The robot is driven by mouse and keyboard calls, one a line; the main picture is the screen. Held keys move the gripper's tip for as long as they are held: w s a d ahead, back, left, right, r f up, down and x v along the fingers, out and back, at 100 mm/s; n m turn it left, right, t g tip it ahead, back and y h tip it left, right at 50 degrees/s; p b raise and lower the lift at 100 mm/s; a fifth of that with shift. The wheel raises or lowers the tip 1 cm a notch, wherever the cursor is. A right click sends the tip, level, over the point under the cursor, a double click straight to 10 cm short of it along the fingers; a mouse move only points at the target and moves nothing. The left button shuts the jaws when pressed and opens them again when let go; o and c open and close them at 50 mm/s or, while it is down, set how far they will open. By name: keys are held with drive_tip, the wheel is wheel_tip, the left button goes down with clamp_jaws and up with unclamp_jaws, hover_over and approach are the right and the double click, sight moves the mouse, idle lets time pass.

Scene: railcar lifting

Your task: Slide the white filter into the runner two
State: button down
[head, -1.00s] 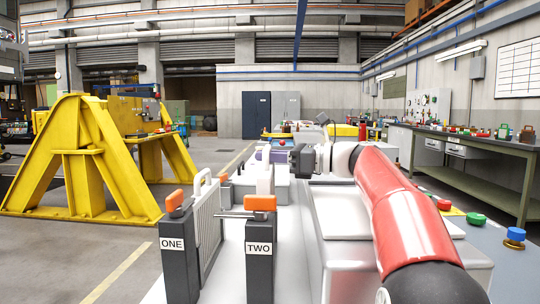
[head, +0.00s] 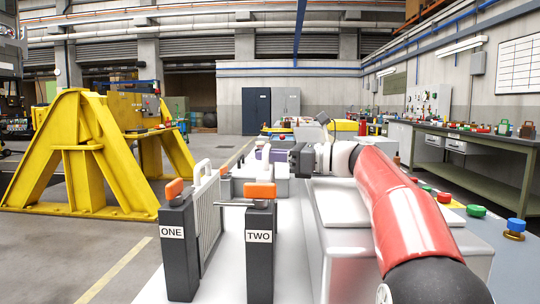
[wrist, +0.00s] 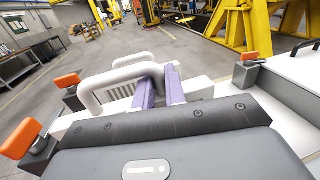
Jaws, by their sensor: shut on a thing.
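In the wrist view the purple fingers of my gripper (wrist: 160,88) are shut on the pale looped handle of the white filter (wrist: 115,77). In the head view my gripper (head: 272,156) reaches left, above and behind post TWO (head: 259,255). The held filter's lower part is mostly hidden there, so I cannot tell whether it touches the runner. Runner two's near post has an orange knob (head: 260,190) and a sideways lever. A ribbed white panel with a handle (head: 207,210) stands upright behind post ONE (head: 178,252).
Another orange knob (head: 223,170) stands farther back, and one shows at the right in the wrist view (wrist: 249,55). A grey-white housing (head: 345,235) lies under my arm. Coloured buttons (head: 474,211) line the right edge. A yellow stand (head: 85,160) is on the floor at left.

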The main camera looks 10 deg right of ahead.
drive_tip(key=shift+w+d+f, duration=0.1)
drive_tip(key=shift+f, duration=0.25)
drive_tip(key=shift+w+r+p, duration=0.1)
drive_tip(key=shift+r+p, duration=0.35)
drive_tip(key=shift+p, duration=0.2)
drive_tip(key=shift+r+p, duration=1.35)
drive_tip(key=shift+r, duration=1.05)
drive_tip(key=shift+f+b, duration=1.9)
drive_tip(key=shift+f, duration=1.1)
